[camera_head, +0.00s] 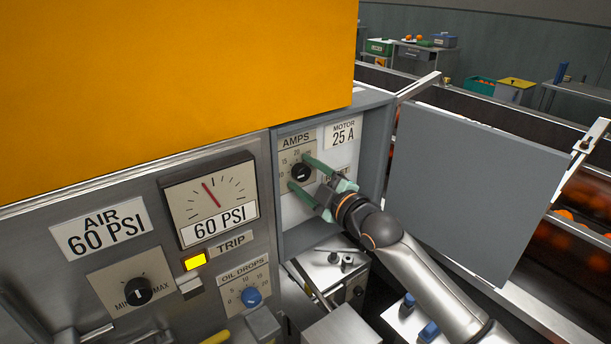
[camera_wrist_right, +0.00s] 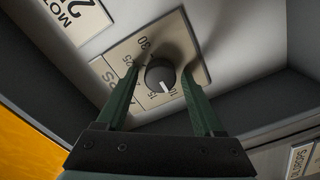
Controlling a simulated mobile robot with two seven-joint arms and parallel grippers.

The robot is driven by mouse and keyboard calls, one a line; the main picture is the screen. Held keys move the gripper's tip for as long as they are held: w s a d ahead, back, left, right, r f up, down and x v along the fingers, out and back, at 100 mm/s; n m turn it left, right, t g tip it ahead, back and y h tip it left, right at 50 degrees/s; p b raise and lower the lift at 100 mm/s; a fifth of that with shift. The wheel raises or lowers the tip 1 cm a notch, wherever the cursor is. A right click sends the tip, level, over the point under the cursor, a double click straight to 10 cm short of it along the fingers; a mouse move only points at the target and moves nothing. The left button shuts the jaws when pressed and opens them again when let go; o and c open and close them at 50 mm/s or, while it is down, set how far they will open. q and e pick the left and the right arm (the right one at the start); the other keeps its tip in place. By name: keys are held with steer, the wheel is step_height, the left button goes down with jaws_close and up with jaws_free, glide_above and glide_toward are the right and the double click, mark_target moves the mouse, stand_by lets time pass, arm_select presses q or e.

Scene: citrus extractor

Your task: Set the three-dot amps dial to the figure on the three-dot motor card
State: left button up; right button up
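The amps dial (camera_head: 301,173) is a black knob on a beige scale plate inside an open grey cabinet. The motor card (camera_head: 343,133), above and to its right, reads 25 A. No dots can be made out on either. My right gripper (camera_head: 298,171) is open, with its green fingers on either side of the dial. In the right wrist view the dial (camera_wrist_right: 160,76) sits between the fingertips, with gaps seeming to remain. Its white pointer mark faces about the 10. The 20 is hard to see there behind a finger.
The cabinet door (camera_head: 470,190) stands open at the right. Left of the cabinet are an air card (camera_head: 100,229), a 60 PSI gauge (camera_head: 211,199), a MIN-MAX knob (camera_head: 138,291), a lit yellow trip lamp (camera_head: 194,261) and a blue oil-drops knob (camera_head: 251,297).

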jaws_close()
stand_by(0.3)
